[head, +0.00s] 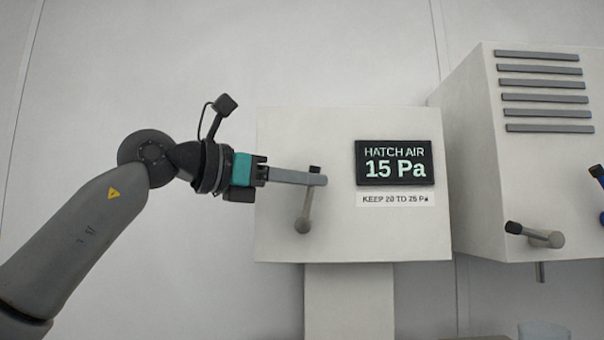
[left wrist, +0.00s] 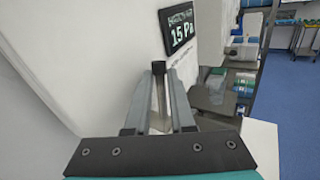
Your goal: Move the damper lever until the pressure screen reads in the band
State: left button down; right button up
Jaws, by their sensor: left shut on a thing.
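The damper lever (head: 308,208) is a grey arm on a round pivot at the lower left of the white panel box (head: 350,238). It points up, leaning slightly right, with a dark tip. My left gripper (head: 318,179) comes in from the left and is shut on the lever near its tip. In the left wrist view the lever (left wrist: 158,90) stands between the two fingers. The pressure screen (head: 395,162) reads "HATCH AIR 15 Pa". The label (head: 395,199) under it says to keep 20 to 25 Pa. My right gripper is not in view.
A second white box (head: 475,150) with grey slats (head: 545,98) stands at the right. It carries a black-tipped lever (head: 535,235) and a blue handle (head: 598,172) at the edge. Shelves with stacked items (left wrist: 243,75) show in the left wrist view.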

pick_arm(q)
jog(key=d+m+g+y+p, duration=0.1)
jog(key=d+y+p, duration=0.1)
jog(key=p, duration=0.2)
jog(key=shift+m+y+p, duration=0.3)
jog(key=shift+p, duration=0.1)
jog(key=shift+f, duration=0.1)
jog(key=c, duration=1)
grip_release()
jog(key=shift+c, duration=0.2)
jog(key=shift+s+a, duration=0.1)
jog(key=shift+a, duration=0.05)
jog(key=b+v, duration=0.3)
jog(key=v, duration=1.2)
